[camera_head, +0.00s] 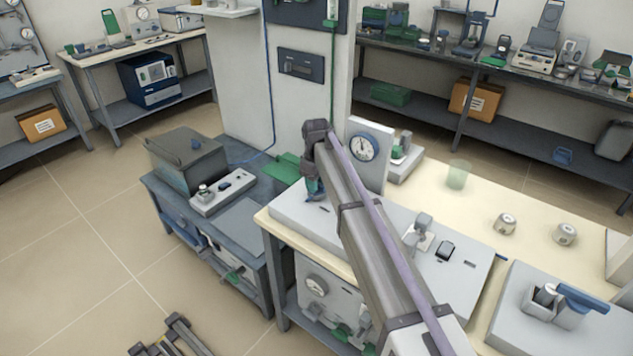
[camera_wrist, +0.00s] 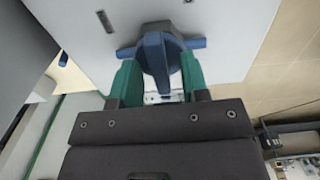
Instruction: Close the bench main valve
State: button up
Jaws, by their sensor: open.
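A blue valve handle (camera_wrist: 154,55) sits on a pale grey panel (camera_wrist: 235,25) in the wrist view. It has a raised central grip and a bar running roughly left to right. My gripper (camera_wrist: 159,72) has green fingers, one on each side of the raised grip. The jaws are open, with the handle between them; whether either finger touches it I cannot tell. In the head view my gripper (camera_head: 315,190) points down at the left end of the pale bench unit (camera_head: 285,212). The handle there is mostly hidden by my gripper and arm.
A white panel with a round gauge (camera_head: 364,148) stands just right of my gripper. A dark box (camera_head: 187,160) stands on the lower bench at left. A wall column rises behind.

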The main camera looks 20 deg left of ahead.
notch_tip(320, 180, up, 11)
jog(key=p, duration=1.1)
jog(key=shift+f, duration=0.1)
jog(key=s+d+m, duration=0.5)
jog(key=s+d, duration=0.4)
jog(key=d, duration=0.5)
jog(key=s+d+m, duration=0.4)
jog(key=s+d, duration=0.5)
jog(key=d, duration=0.6)
jog(key=s+d+m, duration=0.5)
jog(key=s+d, duration=0.4)
jog(key=d, duration=0.6)
jog(key=shift+s+d+m, duration=0.2)
jog(key=shift+d+m, duration=0.05)
jog(key=shift+m, duration=0.05)
